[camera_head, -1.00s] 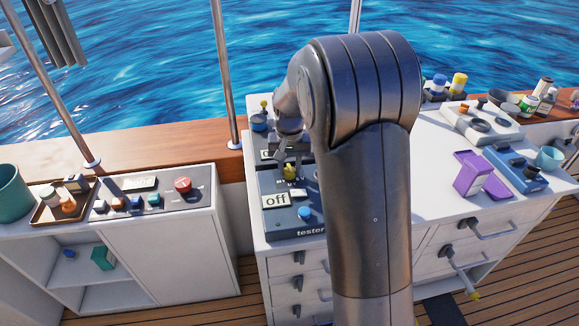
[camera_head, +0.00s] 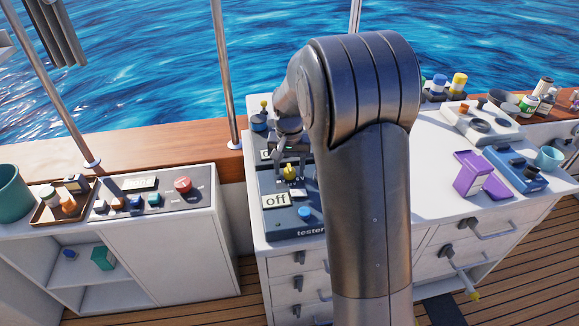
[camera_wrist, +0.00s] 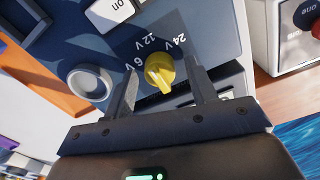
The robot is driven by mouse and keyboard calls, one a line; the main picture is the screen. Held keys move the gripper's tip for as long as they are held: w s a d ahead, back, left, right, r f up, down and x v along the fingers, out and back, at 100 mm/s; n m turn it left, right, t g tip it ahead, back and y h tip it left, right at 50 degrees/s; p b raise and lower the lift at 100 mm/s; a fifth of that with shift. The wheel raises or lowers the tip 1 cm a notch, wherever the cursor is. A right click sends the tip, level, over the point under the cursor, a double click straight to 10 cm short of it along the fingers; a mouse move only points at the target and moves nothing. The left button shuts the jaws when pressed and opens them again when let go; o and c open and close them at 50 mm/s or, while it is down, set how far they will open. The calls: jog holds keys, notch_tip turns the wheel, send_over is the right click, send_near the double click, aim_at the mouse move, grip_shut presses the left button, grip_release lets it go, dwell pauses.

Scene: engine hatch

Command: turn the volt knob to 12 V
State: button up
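The yellow volt knob (camera_head: 290,172) is on the blue tester box (camera_head: 285,232), whose display (camera_head: 276,200) reads "off". In the wrist view, the knob (camera_wrist: 160,72) has 6 V, 12 V and 24 V marks around its far side. Its narrow end points toward my gripper's palm, away from the marks. My gripper (camera_head: 289,160) is at the knob; in the wrist view its open fingers (camera_wrist: 160,80) stand on either side of it, with gaps visible. Whether either finger touches the knob is hard to tell.
Another device with a yellow-topped lever (camera_head: 263,104) stands behind the tester. A panel with a red button (camera_head: 183,185) is at left.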

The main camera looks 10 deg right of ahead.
aim_at(290, 167)
jog(key=shift+r, duration=0.1)
notch_tip(290, 167, up, 9)
jog(key=shift+r, duration=0.8)
jog(key=s+d+r+n+t, duration=0.1)
jog(key=s+r, duration=0.3)
jog(key=s, duration=0.4)
jog(key=s+d+r+t, duration=0.1)
jog(key=s+r+t, duration=0.15)
jog(key=s, duration=0.45)
jog(key=s+f+n+t, duration=0.1)
jog(key=s+n+t, duration=0.1)
jog(key=s, duration=1.2)
jog(key=shift+d+f, duration=0.2)
jog(key=shift+d, duration=0.05)
